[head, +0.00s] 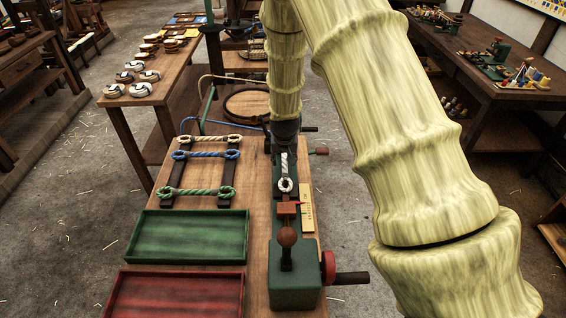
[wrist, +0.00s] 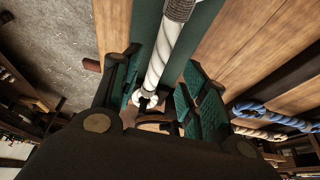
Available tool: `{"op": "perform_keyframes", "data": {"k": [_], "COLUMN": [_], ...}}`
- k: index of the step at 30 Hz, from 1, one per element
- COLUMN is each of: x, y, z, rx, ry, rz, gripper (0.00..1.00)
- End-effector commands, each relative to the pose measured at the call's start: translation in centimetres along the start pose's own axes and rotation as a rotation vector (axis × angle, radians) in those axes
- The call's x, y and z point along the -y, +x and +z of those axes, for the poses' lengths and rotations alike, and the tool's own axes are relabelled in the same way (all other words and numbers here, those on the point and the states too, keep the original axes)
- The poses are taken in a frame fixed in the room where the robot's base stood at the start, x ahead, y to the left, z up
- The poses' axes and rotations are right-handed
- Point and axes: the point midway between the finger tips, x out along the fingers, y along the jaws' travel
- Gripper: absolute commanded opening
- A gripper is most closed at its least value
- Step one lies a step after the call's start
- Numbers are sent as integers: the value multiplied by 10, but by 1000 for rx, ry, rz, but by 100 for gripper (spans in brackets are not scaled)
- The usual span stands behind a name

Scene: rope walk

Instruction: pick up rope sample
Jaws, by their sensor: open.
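A white rope sample (head: 286,172) with a looped near end lies along a long green bench device on the wooden table. In the wrist view the white rope (wrist: 164,48) runs from the top toward a pale loop, with a grey wrapped band at its upper part. My gripper (wrist: 162,78) is open, with one finger on each side of the rope. The rope lies between the fingers, and I cannot tell whether either touches it. In the head view my gripper is over the far part of the rope and hides it.
A dark rack left of the device holds cream (head: 210,139), blue (head: 205,154) and green (head: 196,192) looped ropes. A green tray (head: 190,262) and a red tray (head: 176,307) are empty at the front. A red clamp (head: 287,208) and a ball-topped lever (head: 286,238) stand near the rope's loop.

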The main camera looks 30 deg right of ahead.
Motion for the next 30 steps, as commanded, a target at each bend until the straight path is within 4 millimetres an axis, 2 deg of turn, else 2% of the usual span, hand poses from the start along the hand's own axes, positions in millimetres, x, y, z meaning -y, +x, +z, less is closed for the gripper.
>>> {"op": "perform_keyframes", "data": {"k": [5, 13, 21, 23, 29, 30], "x": [-1, 4, 2, 2, 4, 4], "y": [7, 34, 37, 37, 37, 37], "z": [-4, -6, -7, -7, -7, -6], "rx": [-6, -1, 0, 0, 0, 0], "ry": [3, 0, 1, 1, 0, 0], "rz": [-3, -2, 0, 0, -1, -1], "gripper": [44, 44, 44, 36, 0, 0]}}
